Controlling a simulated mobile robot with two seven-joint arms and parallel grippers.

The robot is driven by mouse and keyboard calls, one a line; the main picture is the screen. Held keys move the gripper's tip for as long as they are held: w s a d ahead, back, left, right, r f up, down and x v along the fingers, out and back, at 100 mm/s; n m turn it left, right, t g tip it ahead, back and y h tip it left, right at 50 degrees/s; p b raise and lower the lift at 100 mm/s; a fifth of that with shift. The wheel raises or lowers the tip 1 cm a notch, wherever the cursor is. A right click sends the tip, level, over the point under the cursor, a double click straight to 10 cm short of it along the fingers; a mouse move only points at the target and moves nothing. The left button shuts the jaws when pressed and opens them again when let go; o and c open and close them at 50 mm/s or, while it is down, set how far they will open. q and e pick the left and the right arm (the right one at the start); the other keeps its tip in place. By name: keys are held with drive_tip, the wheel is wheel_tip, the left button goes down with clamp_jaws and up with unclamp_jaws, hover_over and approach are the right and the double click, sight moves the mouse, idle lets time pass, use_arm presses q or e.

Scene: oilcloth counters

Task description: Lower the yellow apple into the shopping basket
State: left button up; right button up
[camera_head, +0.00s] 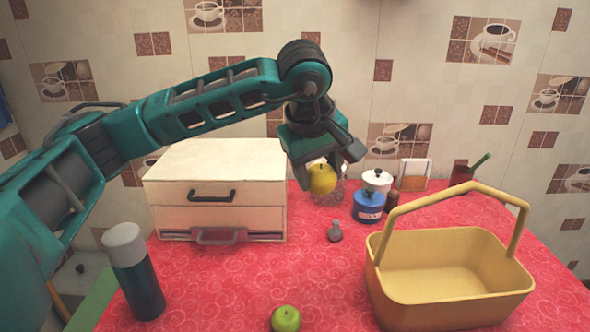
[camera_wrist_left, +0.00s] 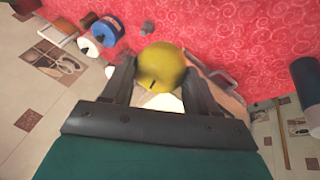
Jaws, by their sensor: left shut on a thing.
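The yellow apple (camera_head: 322,180) is held in the air above the back of the red counter in the head view. My left gripper (camera_head: 322,165) is shut on it. In the left wrist view the apple (camera_wrist_left: 160,68) sits between the two dark fingers of the left gripper (camera_wrist_left: 160,80). The yellow shopping basket (camera_head: 448,297) stands on the counter at the right, its handle raised. It looks empty. The apple is to the left of the basket and farther back, clear of it. My right gripper is not in view.
A green apple (camera_head: 286,319) lies at the front edge. A dark bottle (camera_head: 138,280) stands at left, a white drawer box (camera_head: 220,180) at back left. A blue jar (camera_head: 368,207), white pot (camera_head: 377,180) and small grey object (camera_head: 335,232) are near the middle. The basket's handle arches over its opening.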

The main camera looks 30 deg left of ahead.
use_arm(q)
drive_tip(key=w+d+r+p, duration=0.2)
drive_tip(key=w+d+r, duration=0.1)
drive_tip(key=d, duration=0.5)
drive_tip(key=w+d+r+p, duration=0.3)
drive_tip(key=d, duration=0.5)
drive_tip(key=w+d+r+p, duration=0.3)
drive_tip(key=d, duration=0.5)
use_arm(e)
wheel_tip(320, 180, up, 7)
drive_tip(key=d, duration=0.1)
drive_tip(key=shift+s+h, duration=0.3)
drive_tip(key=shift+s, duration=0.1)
use_arm(q)
drive_tip(key=shift+w+r, duration=0.1)
drive_tip(key=shift+w, duration=0.1)
drive_tip(key=shift+w, duration=0.15)
